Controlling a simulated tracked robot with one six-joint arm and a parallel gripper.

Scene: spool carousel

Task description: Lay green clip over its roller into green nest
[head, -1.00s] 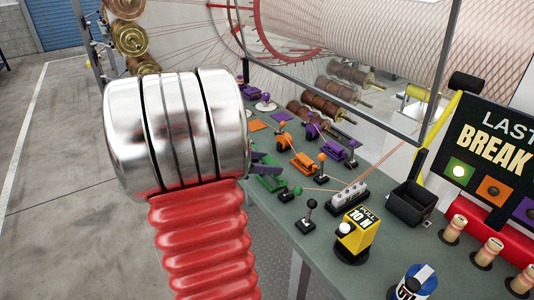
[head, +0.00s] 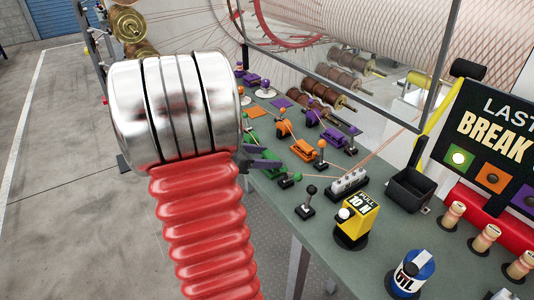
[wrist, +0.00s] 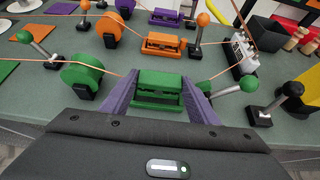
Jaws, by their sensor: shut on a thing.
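The green clip (wrist: 160,84) is between the two purple fingers of my gripper (wrist: 158,100) in the wrist view, and the gripper is shut on it. The clip sits at the place of the green nest, but I cannot tell the nest apart below it, nor whether the clip is seated. The green roller (wrist: 80,74) stands to the left of the clip. A thin orange strand runs from the roller to the clip and on to the right. In the head view my gripper (head: 258,161) hides most of the clip.
A green-knobbed lever (wrist: 248,84) stands close to the right finger, and a black-knobbed lever (wrist: 268,108) beyond it. The orange clip (wrist: 163,45) and orange roller (wrist: 108,29) lie behind. A yellow pull gauge (head: 355,226) and black bin (head: 409,189) stand to the right.

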